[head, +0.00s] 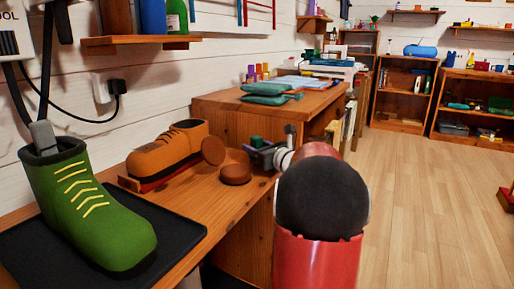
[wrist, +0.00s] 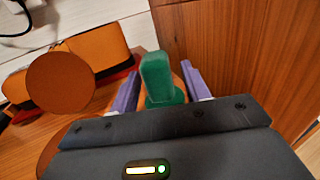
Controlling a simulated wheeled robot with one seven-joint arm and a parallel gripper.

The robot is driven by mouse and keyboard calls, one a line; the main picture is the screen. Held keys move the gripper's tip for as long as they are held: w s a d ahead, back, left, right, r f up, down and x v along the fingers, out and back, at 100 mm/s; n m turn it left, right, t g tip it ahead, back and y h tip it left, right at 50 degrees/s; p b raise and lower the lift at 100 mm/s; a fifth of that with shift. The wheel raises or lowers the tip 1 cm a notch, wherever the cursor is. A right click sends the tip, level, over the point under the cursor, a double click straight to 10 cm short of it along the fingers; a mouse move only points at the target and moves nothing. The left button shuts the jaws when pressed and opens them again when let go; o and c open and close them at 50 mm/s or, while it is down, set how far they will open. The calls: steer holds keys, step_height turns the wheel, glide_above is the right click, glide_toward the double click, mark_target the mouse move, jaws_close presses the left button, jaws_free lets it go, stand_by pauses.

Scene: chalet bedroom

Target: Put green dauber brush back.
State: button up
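A green dauber brush (wrist: 157,72), with a blocky upright part and a wider base, lies between the two purple fingers of my gripper (wrist: 158,88) in the wrist view. A gap shows between the brush and each finger, so the gripper looks open around it. An orange-brown surface shows behind the brush's base; what it is, I cannot tell. In the head view, a small green part of the brush (head: 257,141) shows at my gripper (head: 262,154), above the bench's right end. My arm hides part of this area.
A brown round tin (head: 235,168) and an upright brown disc (head: 213,151) are left of my gripper. An orange shoe (head: 170,148) stands behind them. A green boot (head: 85,205) stands on a black mat (head: 165,262). A wooden cabinet (head: 232,122) is close behind my gripper.

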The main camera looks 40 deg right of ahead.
steer(key=shift+r, duration=0.1)
steer(key=shift+s+r, duration=0.1)
steer(key=shift+s, duration=0.05)
steer(key=s, duration=1.1)
steer(key=shift+s, duration=0.35)
